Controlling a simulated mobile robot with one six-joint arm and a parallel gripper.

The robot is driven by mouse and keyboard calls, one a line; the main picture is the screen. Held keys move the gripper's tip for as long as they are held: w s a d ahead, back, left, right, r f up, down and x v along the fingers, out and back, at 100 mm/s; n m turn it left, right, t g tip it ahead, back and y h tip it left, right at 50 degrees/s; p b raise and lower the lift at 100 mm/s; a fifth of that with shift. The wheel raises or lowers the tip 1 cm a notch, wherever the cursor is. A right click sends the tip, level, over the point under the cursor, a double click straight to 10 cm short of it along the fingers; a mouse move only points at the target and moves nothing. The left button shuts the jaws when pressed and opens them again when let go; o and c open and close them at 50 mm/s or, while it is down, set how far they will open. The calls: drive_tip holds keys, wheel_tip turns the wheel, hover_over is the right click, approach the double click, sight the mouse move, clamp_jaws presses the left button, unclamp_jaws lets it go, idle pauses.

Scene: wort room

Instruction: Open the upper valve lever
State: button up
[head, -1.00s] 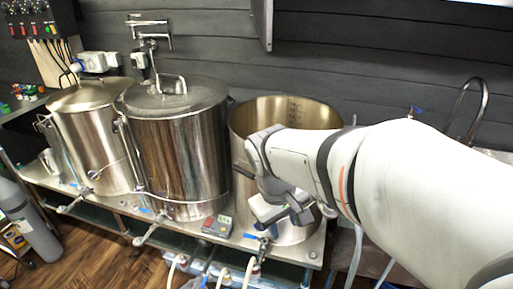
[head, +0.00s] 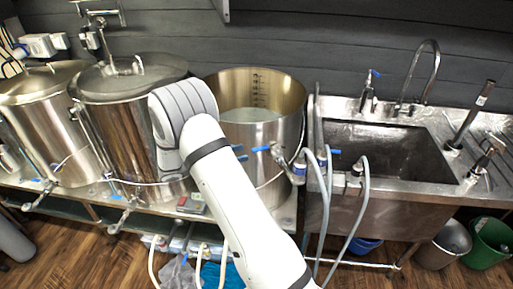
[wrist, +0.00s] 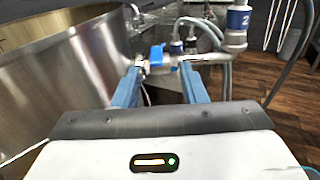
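The upper valve (wrist: 170,62) is on a metal pipe near the pot, and its blue lever (wrist: 156,56) shows in the wrist view just beyond and between my fingertips. In the head view a blue lever (head: 261,148) shows at the right pot's front wall. My gripper (wrist: 161,80) is open, with its two blue fingers spread apart and nothing between them close to the palm. I cannot tell whether either finger touches the valve. In the head view my arm hides most of the gripper.
The open steel pot (head: 290,110) holds pale liquid; its wall is close on the left in the wrist view. A fitting marked 2 (wrist: 238,20) and grey hoses (head: 325,200) are close to the valve. A sink (head: 385,150) stands to the right, with buckets (head: 490,243) on the floor.

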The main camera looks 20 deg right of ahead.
sight(257, 148)
drive_tip(key=shift+w+f, duration=0.2)
drive_tip(key=shift+w, duration=0.05)
drive_tip(key=shift+d, duration=0.2)
drive_tip(key=d, duration=0.2)
drive_tip(key=d+p, duration=0.1)
drive_tip(key=d, duration=0.1)
drive_tip(key=d+p, duration=0.1)
drive_tip(key=d, duration=0.2)
drive_tip(key=shift+s+d+f, duration=0.1)
drive_tip(key=shift+s, duration=0.15)
clamp_jaws()
